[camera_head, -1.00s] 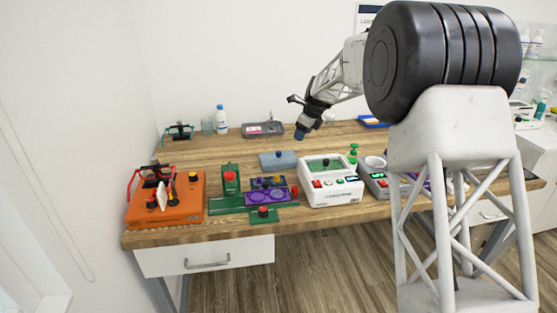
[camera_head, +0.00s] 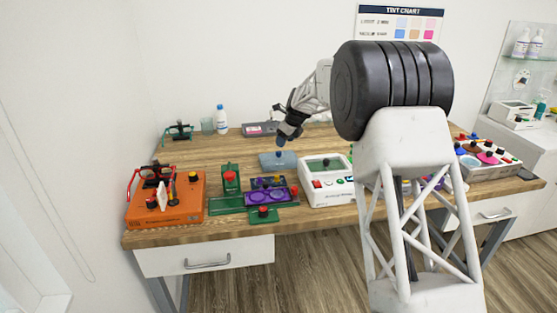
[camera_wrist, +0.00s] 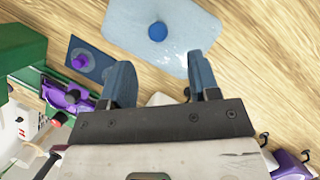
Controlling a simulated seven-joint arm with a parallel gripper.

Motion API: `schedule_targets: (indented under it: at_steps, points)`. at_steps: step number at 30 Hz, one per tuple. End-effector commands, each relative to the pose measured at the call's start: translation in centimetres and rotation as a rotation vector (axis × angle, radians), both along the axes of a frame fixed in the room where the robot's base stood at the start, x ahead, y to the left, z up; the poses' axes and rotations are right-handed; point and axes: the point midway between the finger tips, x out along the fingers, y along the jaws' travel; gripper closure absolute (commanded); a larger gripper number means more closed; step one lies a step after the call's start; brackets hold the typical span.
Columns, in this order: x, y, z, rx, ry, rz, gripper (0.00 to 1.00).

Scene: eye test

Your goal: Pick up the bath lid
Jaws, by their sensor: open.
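What I take to be the bath lid (camera_head: 267,162) is a flat pale blue plate with a small blue knob on top, lying on the wooden table in the head view. In the wrist view the plate (camera_wrist: 185,28) fills the top middle, its knob near the centre line. My gripper (camera_head: 282,141) is above the plate, over its back part in the head view. In the wrist view my gripper (camera_wrist: 160,68) shows two blue fingers spread apart with nothing between them. The knob is ahead of the fingertips and apart from them.
Left of the plate stand a green device (camera_head: 230,181) with a red knob and a purple tray (camera_head: 258,198). A white instrument (camera_head: 325,181) is to the right. An orange box (camera_head: 166,208) is at the far left. Bare table surrounds the plate's back side.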

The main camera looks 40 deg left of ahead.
Motion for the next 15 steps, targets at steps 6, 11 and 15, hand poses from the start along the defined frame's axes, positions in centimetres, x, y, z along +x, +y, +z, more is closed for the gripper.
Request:
schedule_targets:
  at_steps: [6, 11, 15]
  points:
    - [0.01, 0.56, -1.39, -0.001, 0.001, 0.0, 0.44]
    - [0.0, 0.6, -1.46, 0.0, 0.001, 0.0, 0.44]
    - [0.0, 0.6, -1.49, -0.001, 0.001, 0.0, 0.44]
